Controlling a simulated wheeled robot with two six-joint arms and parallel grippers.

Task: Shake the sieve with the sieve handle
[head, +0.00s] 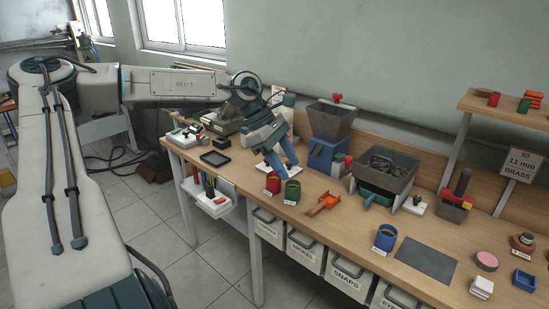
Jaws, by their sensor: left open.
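The sieve (402,183) looks like a grey open-topped box at the back of the bench, right of centre, with dark contents inside. A teal handle (375,198), seemingly the sieve handle, sticks out at its front toward the bench edge. My left gripper (283,169) is open and empty, with its blue fingers pointing down over the bench. It is well to the left of the sieve, apart from the handle. My right gripper is not in view.
A red cup (273,183) and a green cup (292,192) stand close to my left gripper. An orange scoop (324,204) lies between them and the handle. A blue hopper machine (326,153) stands behind. A grey mat (426,260) lies bare at right.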

